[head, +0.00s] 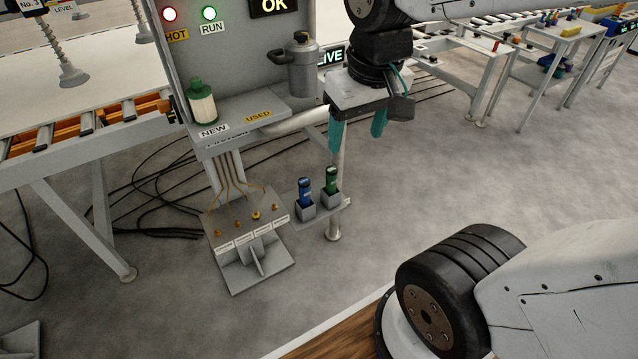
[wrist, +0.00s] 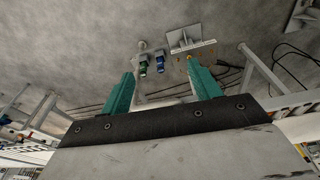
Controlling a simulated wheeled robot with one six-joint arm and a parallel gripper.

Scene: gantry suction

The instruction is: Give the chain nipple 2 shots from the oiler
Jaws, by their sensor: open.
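A blue bottle (head: 305,190) and a green bottle (head: 331,180) stand upright in grey holders on a small shelf. They also show in the wrist view, green (wrist: 143,69) and blue (wrist: 160,64). I cannot tell which is the oiler. Left of them is a sloping grey plate (head: 262,262) with several small brass nipples, one larger (head: 256,215). Their white labels are too small to read, so I cannot tell the chain nipple. My gripper (head: 357,142) has two teal fingers, spread and empty, above and right of the bottles. Both fingers (wrist: 163,80) show apart in the wrist view.
Conveyor legs (head: 85,225) and floor cables are at left. Open floor (head: 440,170) lies right.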

